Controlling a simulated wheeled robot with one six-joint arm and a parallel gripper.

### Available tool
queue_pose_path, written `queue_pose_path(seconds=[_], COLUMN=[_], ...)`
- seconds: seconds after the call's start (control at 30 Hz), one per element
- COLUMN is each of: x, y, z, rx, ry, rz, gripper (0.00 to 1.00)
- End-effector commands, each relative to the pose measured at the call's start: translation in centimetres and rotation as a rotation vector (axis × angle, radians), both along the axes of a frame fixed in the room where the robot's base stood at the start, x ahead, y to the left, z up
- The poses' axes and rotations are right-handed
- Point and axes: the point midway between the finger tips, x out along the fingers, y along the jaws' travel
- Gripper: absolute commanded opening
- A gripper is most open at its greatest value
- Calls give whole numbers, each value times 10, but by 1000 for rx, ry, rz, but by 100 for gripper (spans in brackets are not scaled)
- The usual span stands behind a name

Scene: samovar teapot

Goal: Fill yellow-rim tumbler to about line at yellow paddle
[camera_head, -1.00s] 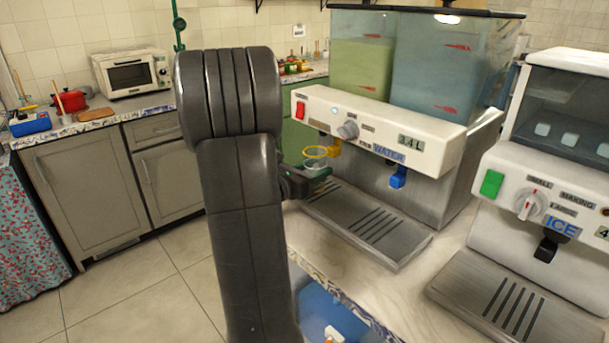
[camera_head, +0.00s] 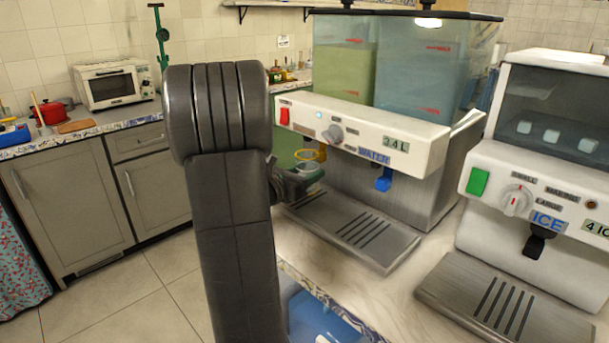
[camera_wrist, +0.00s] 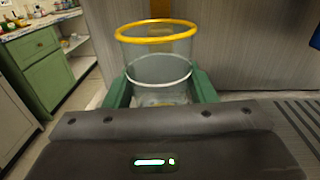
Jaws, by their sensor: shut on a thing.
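The yellow-rim tumbler (camera_wrist: 160,68) is clear and upright, with a white line around its middle. My gripper (camera_wrist: 161,90) is shut on it, one green finger on each side. In the head view the tumbler (camera_head: 309,166) is small and partly hidden by my gripper (camera_head: 300,181). The yellow paddle (camera_head: 323,151) hangs from the drink dispenser (camera_head: 370,130), just behind the tumbler's rim. In the wrist view the yellow paddle (camera_wrist: 160,38) shows behind the rim; I cannot tell whether they touch. I see no clear liquid level in the tumbler.
The dispenser has a green tank (camera_head: 342,75), a blue tank (camera_head: 415,80), a blue paddle (camera_head: 384,180) and a "3.4 L" display. Its drip tray (camera_head: 350,225) lies below. An ice machine (camera_head: 535,200) stands to the right. The floor at left is clear.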

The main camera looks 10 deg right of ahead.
Motion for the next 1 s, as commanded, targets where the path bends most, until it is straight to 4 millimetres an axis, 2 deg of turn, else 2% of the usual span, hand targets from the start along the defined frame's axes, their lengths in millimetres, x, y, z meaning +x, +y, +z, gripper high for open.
queue_pose_path(seconds=[0.33,1.0], x=[6,6], y=[-9,-9], z=[0,0], rx=[-1,0], ry=[-1,0], rz=[-1,0], gripper=[27,27])
